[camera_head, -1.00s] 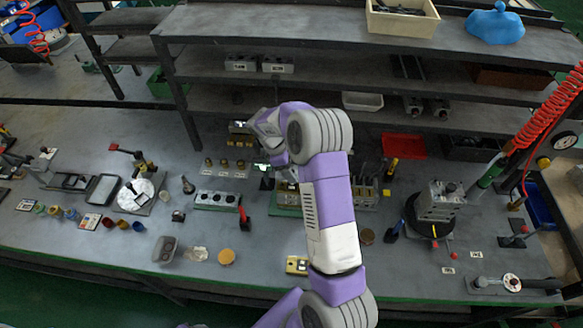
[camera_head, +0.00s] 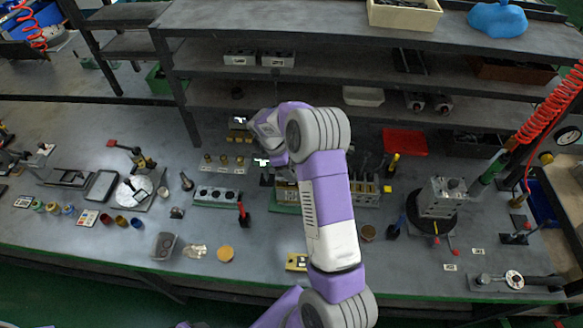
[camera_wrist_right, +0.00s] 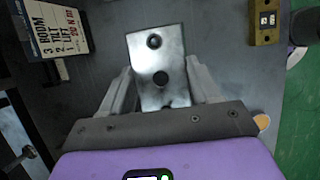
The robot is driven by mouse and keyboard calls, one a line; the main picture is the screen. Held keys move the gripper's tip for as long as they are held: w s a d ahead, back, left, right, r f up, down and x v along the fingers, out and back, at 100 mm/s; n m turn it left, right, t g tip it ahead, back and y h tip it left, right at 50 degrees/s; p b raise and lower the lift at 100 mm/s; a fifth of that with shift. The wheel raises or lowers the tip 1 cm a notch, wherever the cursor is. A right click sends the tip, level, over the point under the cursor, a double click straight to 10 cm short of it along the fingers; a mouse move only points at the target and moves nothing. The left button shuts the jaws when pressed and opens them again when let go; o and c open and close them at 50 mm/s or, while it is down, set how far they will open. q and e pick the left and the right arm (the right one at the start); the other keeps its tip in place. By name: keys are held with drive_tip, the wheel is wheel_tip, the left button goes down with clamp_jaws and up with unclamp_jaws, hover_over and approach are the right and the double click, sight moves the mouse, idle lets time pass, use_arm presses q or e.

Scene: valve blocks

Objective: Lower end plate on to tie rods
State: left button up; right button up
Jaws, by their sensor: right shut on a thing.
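The end plate (camera_wrist_right: 150,62), a flat silver metal plate with round holes, is between the two fingers of my right gripper (camera_wrist_right: 162,88) in the right wrist view. The gripper is shut on it. In the head view my right arm reaches over the bench, and its wrist hides the gripper's fingertips and the plate. A green base (camera_head: 287,196) shows partly below the wrist. I cannot make out the tie rods, nor how far the plate is from them. My left gripper is not in view.
Several valve blocks (camera_head: 366,190) stand right of the arm. A yellow block (camera_head: 297,262) and an orange disc (camera_head: 226,254) lie in front. The shelf (camera_head: 215,72) stands behind.

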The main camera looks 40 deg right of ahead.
drive_tip(key=shift+f+b, duration=1.15)
drive_tip(key=shift+f, duration=0.75)
drive_tip(key=o, duration=1.3)
drive_tip(key=shift+o, duration=0.2)
drive_tip(key=shift+r, duration=0.15)
drive_tip(key=v, duration=0.7)
drive_tip(key=shift+r, duration=0.2)
